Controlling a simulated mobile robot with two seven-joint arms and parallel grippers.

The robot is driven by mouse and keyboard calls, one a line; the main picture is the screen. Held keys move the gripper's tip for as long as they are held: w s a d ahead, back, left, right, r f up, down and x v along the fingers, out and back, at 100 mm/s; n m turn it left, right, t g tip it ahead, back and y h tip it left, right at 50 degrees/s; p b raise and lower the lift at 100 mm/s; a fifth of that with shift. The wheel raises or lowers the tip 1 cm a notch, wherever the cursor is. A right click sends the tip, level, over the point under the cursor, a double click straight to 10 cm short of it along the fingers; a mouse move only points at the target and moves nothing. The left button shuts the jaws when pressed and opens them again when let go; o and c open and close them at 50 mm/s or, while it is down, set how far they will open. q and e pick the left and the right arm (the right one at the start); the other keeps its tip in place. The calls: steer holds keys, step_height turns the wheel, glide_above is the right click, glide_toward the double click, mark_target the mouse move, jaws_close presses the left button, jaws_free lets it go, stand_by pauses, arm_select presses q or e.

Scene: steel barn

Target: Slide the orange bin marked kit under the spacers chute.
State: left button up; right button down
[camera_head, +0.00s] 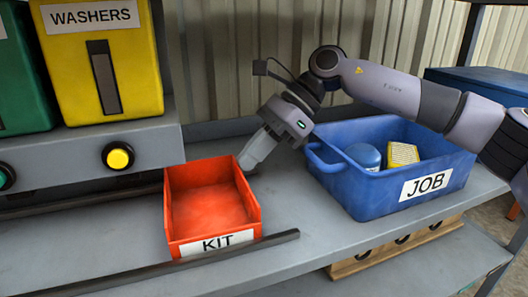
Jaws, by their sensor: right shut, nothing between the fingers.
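The orange bin marked KIT (212,205) stands upright and empty on the grey shelf, on the track between dark rails. My right gripper (247,166) is shut and empty, pointing down-left at the bin's back right corner. Its fingers are at or very near the bin's right wall; I cannot tell whether they touch. The yellow hopper marked WASHERS (103,60) is up to the left of the bin. No spacers label shows in this view. My left gripper is not in view.
A blue tub marked JOB (395,190), holding a blue round item (362,155) and a yellow box (402,155), stands right of the bin under my right arm. A green hopper (20,85) is at far left. A yellow button (118,156) is below the WASHERS hopper.

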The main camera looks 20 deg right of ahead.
glide_above(204, 201)
steer(key=shift+a, duration=0.1)
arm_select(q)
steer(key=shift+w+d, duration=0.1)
arm_select(e)
steer(key=shift+r, duration=0.1)
